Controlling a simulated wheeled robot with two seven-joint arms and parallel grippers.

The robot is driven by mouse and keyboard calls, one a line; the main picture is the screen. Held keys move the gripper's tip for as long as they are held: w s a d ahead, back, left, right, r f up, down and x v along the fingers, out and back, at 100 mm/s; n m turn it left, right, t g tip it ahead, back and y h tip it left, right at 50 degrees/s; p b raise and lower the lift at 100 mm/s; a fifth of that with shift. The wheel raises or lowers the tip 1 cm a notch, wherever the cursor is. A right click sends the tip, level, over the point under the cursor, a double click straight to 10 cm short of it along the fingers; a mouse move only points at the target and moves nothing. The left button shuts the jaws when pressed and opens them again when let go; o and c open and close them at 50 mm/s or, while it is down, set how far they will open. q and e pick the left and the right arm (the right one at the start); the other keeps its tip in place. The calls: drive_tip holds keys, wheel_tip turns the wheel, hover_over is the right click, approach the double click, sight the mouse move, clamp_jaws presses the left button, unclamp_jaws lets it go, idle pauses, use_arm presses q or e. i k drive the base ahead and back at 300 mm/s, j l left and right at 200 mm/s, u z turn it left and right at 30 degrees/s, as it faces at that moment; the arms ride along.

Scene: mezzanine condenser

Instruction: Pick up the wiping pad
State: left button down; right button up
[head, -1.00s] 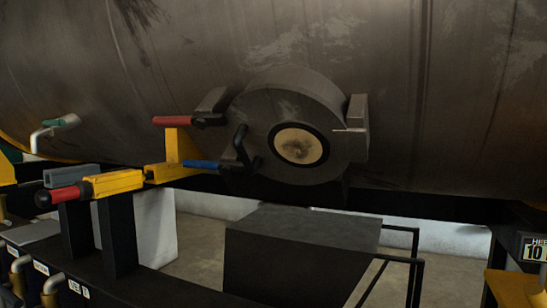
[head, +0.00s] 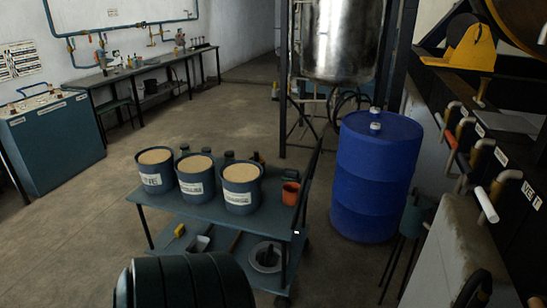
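I cannot make out the wiping pad for certain in the head view. A small yellow item (head: 179,230) lies on the lower shelf of a blue-grey cart, too small to identify. Neither of my grippers can be made out in the head view.
The cart (head: 262,214) carries three labelled tubs (head: 241,198), dark bottles and an orange-red cup (head: 290,193). A blue drum (head: 372,180) stands to its right. A workbench (head: 150,70) lines the far wall. Open floor (head: 235,115) lies behind the cart.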

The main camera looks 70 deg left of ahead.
sight(289, 175)
drive_tip(key=u, duration=2)
drive_tip(key=i+z, duration=0.15)
drive_tip(key=i, duration=0.4)
drive_tip(key=i+j+z, duration=0.1)
drive_tip(key=i, duration=0.4)
drive_tip(key=i+j+z, duration=0.15)
drive_tip(key=i, duration=0.4)
drive_tip(key=i+j+z, duration=0.1)
drive_tip(key=i, duration=0.45)
drive_tip(key=j, duration=0.1)
